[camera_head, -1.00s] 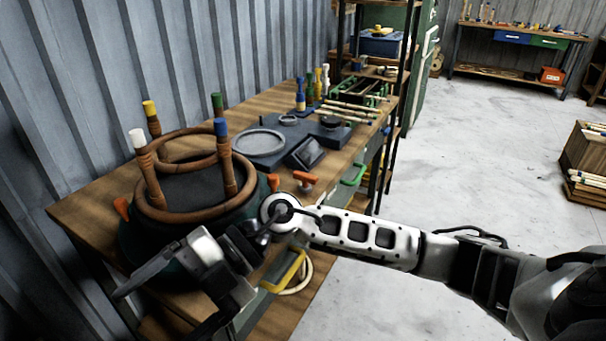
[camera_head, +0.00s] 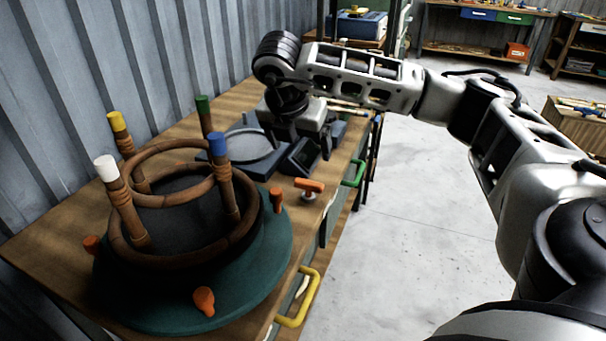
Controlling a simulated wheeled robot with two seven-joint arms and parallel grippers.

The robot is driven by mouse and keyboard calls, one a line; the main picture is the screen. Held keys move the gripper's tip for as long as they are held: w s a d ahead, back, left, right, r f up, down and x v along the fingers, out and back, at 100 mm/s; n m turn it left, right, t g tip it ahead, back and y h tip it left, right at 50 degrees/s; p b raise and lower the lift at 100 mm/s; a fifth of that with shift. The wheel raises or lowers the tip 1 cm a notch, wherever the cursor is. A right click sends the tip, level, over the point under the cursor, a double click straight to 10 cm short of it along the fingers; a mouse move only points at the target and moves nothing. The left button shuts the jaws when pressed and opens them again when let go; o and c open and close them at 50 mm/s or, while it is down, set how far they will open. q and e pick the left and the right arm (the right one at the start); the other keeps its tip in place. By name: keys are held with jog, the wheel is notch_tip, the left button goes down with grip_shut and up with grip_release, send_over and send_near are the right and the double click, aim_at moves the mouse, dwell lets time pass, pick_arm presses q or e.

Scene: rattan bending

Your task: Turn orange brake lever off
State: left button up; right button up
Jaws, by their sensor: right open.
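An orange brake lever (camera_head: 310,185) with a T-shaped top stands on a pale base at the right edge of the workbench, beside the green turntable (camera_head: 262,262). My right gripper (camera_head: 301,133) is open, beyond the lever, over the dark equipment behind it. The gripper points down and holds nothing that I can see; its fingertips are hard to make out against the dark equipment. It is apart from the lever. My left gripper is not in view.
A rattan frame (camera_head: 134,247) with coloured leg caps stands on the turntable, which has several orange knobs (camera_head: 204,300) round its rim. A grey disc (camera_head: 243,146) lies behind. Yellow (camera_head: 300,308) and green (camera_head: 354,173) handles stick out from the bench front.

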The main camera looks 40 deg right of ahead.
aim_at(309, 182)
jog(key=x, duration=1.3)
jog(key=shift+p, duration=0.35)
jog(key=c, duration=1)
